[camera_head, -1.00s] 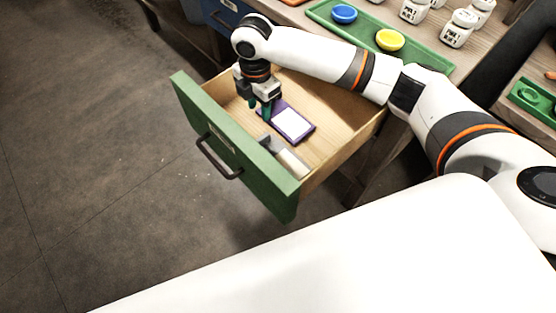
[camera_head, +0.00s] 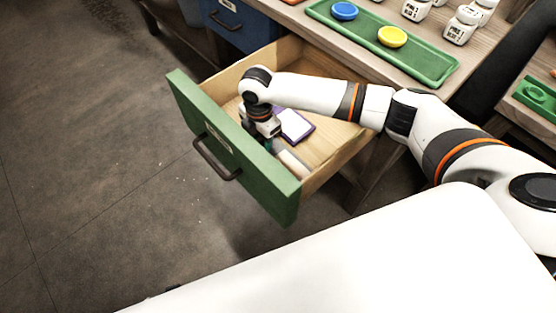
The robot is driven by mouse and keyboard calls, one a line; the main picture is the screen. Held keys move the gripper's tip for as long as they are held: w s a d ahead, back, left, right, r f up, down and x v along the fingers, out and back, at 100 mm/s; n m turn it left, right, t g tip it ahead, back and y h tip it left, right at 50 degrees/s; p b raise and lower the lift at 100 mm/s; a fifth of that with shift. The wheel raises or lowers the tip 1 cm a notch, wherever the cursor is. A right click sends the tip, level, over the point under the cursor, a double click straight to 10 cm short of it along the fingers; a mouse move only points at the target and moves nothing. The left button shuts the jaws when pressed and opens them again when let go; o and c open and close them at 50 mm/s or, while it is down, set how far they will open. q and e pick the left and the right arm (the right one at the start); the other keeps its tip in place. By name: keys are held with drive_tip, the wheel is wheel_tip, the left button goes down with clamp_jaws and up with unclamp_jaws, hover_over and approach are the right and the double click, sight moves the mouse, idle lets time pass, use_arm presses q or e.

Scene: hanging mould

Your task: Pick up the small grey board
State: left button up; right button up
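My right gripper (camera_head: 267,145) reaches down into the open green-fronted drawer (camera_head: 235,155), near the inside of its front panel. Its dark fingers are small and mostly hidden by the wrist and drawer front, so I cannot tell whether they are open or shut. The small grey board is not clearly visible now; a small grey piece showed earlier about where the gripper now is. My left gripper is not in view.
A purple-edged item with a white face (camera_head: 294,124) lies in the drawer just right of the gripper. A pale cylinder (camera_head: 293,163) lies near the front right corner. A green tray (camera_head: 425,63) with blue and yellow bowls is on the bench above.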

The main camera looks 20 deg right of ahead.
drive_tip(key=shift+f, duration=0.15)
clamp_jaws()
